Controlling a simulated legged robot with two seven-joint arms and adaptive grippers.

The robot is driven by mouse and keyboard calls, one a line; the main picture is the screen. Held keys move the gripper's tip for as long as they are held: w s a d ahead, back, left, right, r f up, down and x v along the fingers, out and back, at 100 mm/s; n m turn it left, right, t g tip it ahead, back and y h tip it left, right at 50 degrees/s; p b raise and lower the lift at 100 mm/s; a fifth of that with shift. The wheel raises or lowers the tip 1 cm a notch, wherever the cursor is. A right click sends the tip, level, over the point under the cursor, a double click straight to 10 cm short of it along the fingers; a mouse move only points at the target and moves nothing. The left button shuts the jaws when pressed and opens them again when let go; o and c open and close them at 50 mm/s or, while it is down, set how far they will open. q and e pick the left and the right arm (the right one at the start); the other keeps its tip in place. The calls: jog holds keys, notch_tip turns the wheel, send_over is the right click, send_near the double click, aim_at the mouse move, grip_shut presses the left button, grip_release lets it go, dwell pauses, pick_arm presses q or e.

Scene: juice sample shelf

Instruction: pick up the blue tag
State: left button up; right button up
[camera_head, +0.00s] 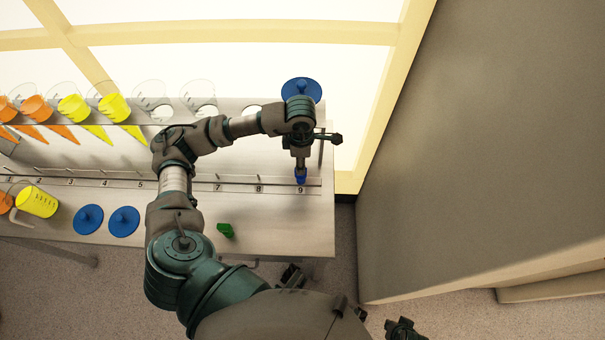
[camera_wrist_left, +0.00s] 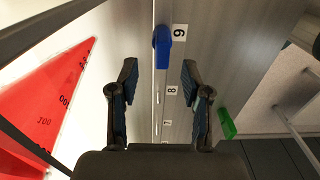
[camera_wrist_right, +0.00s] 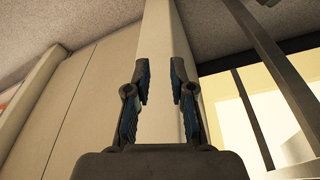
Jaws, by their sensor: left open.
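The blue tag (camera_head: 300,180) sits on the shelf rail by the label 9, near the shelf's right end. In the left wrist view the blue tag (camera_wrist_left: 162,46) lies just beyond the fingertips, roughly midway between them. My left gripper (camera_wrist_left: 160,72) is open and empty; its two fingers are apart and not touching the tag. In the head view my left gripper (camera_head: 301,164) is right over the tag and partly covers it. My right gripper (camera_wrist_right: 160,68) has its fingers apart with nothing between them, away from the shelf.
A green tag (camera_head: 225,230) lies near the shelf's front edge. Blue discs (camera_head: 123,221) lie left of my arm, and another (camera_head: 301,90) is behind the gripper. Flasks stand along the back; a yellow jug (camera_head: 37,200) is at left. A large grey panel (camera_head: 480,150) bounds the right.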

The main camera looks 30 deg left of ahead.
pick_arm(q)
notch_tip(320, 180, down, 5)
jog(key=shift+s+a+r+b, duration=0.15)
jog(key=shift+r+b, duration=0.05)
jog(key=shift+b, duration=0.15)
jog(key=shift+f, duration=0.55)
pick_arm(e)
jog(key=v, duration=0.2)
jog(key=shift+s+r, duration=0.15)
jog(key=shift+r, duration=0.1)
pick_arm(q)
jog(key=shift+r, duration=0.1)
grip_shut()
